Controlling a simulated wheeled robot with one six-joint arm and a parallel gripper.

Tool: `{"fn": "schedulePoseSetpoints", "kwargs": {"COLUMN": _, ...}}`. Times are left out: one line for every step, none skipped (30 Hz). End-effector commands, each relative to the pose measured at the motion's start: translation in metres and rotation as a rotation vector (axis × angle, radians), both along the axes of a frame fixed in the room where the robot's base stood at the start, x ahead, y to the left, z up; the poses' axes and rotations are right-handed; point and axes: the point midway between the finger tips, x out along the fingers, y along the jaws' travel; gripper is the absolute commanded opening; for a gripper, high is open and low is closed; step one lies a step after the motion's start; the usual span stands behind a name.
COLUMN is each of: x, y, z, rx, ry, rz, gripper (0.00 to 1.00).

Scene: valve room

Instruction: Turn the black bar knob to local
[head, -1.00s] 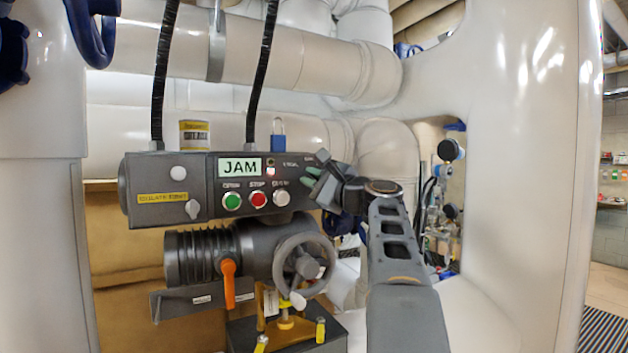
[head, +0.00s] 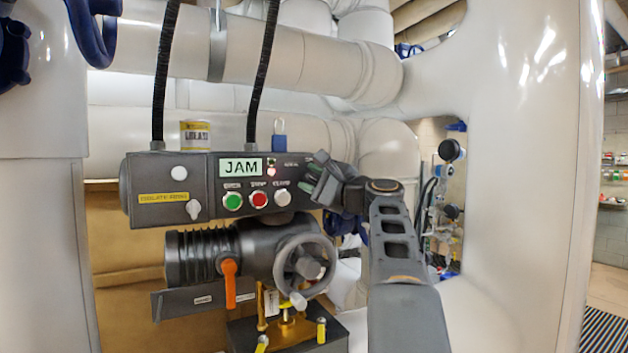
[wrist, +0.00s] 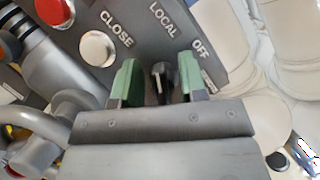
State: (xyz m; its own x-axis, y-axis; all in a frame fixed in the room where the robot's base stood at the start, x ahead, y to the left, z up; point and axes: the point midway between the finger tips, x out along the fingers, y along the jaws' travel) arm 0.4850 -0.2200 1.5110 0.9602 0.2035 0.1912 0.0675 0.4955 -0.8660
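The black bar knob (wrist: 163,80) shows in the wrist view on the grey control panel, below the printed words LOCAL and OFF. I cannot tell for sure which word its bar points to. My gripper (wrist: 158,84) is open. Its two green-padded fingers stand one on each side of the knob, with a visible gap on both sides. In the head view my gripper (head: 322,185) is at the right end of the grey control box (head: 225,185) and hides the knob there.
The box carries a JAM display (head: 240,167), a lit red lamp (head: 271,172), and green (head: 232,201), red (head: 258,199) and white (head: 282,197) buttons left of my gripper. A handwheel (head: 304,268) sits below. Large white pipes surround the box.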

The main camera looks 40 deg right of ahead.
Motion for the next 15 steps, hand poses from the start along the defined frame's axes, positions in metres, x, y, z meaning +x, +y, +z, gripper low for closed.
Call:
{"fn": "schedulePoseSetpoints", "kwargs": {"x": 0.000, "y": 0.000, "z": 0.000, "rx": 0.000, "ry": 0.000, "rz": 0.000, "gripper": 0.39}}
{"fn": "schedulePoseSetpoints", "kwargs": {"x": 0.000, "y": 0.000, "z": 0.000, "rx": 0.000, "ry": 0.000, "rz": 0.000, "gripper": 0.39}}
{"fn": "schedulePoseSetpoints", "kwargs": {"x": 0.000, "y": 0.000, "z": 0.000, "rx": 0.000, "ry": 0.000, "rz": 0.000, "gripper": 0.39}}
{"fn": "schedulePoseSetpoints", "kwargs": {"x": 0.000, "y": 0.000, "z": 0.000, "rx": 0.000, "ry": 0.000, "rz": 0.000, "gripper": 0.39}}
{"fn": "schedulePoseSetpoints", "kwargs": {"x": 0.000, "y": 0.000, "z": 0.000, "rx": 0.000, "ry": 0.000, "rz": 0.000, "gripper": 0.39}}
{"fn": "schedulePoseSetpoints", "kwargs": {"x": 0.000, "y": 0.000, "z": 0.000, "rx": 0.000, "ry": 0.000, "rz": 0.000, "gripper": 0.39}}
{"fn": "schedulePoseSetpoints", "kwargs": {"x": -0.001, "y": 0.000, "z": 0.000, "rx": -0.001, "ry": -0.001, "rz": -0.001, "gripper": 0.39}}
{"fn": "schedulePoseSetpoints", "kwargs": {"x": -0.002, "y": -0.001, "z": -0.001, "rx": -0.001, "ry": -0.001, "rz": -0.002, "gripper": 0.39}}
{"fn": "schedulePoseSetpoints", "kwargs": {"x": -0.005, "y": -0.001, "z": -0.001, "rx": -0.001, "ry": -0.001, "rz": -0.002, "gripper": 0.39}}
{"fn": "schedulePoseSetpoints", "kwargs": {"x": -0.007, "y": -0.002, "z": -0.002, "rx": -0.001, "ry": -0.001, "rz": -0.002, "gripper": 0.39}}
{"fn": "schedulePoseSetpoints", "kwargs": {"x": -0.010, "y": -0.003, "z": -0.003, "rx": -0.001, "ry": -0.001, "rz": -0.002, "gripper": 0.39}}
{"fn": "schedulePoseSetpoints", "kwargs": {"x": -0.016, "y": -0.004, "z": -0.005, "rx": 0.000, "ry": 0.000, "rz": -0.004, "gripper": 0.39}}
{"fn": "schedulePoseSetpoints", "kwargs": {"x": -0.021, "y": -0.005, "z": -0.007, "rx": 0.000, "ry": 0.000, "rz": -0.005, "gripper": 0.39}}
{"fn": "schedulePoseSetpoints", "kwargs": {"x": -0.026, "y": -0.006, "z": -0.008, "rx": -0.001, "ry": -0.001, "rz": -0.004, "gripper": 0.39}}
{"fn": "schedulePoseSetpoints", "kwargs": {"x": -0.034, "y": -0.008, "z": -0.009, "rx": -0.002, "ry": -0.001, "rz": -0.006, "gripper": 0.39}}
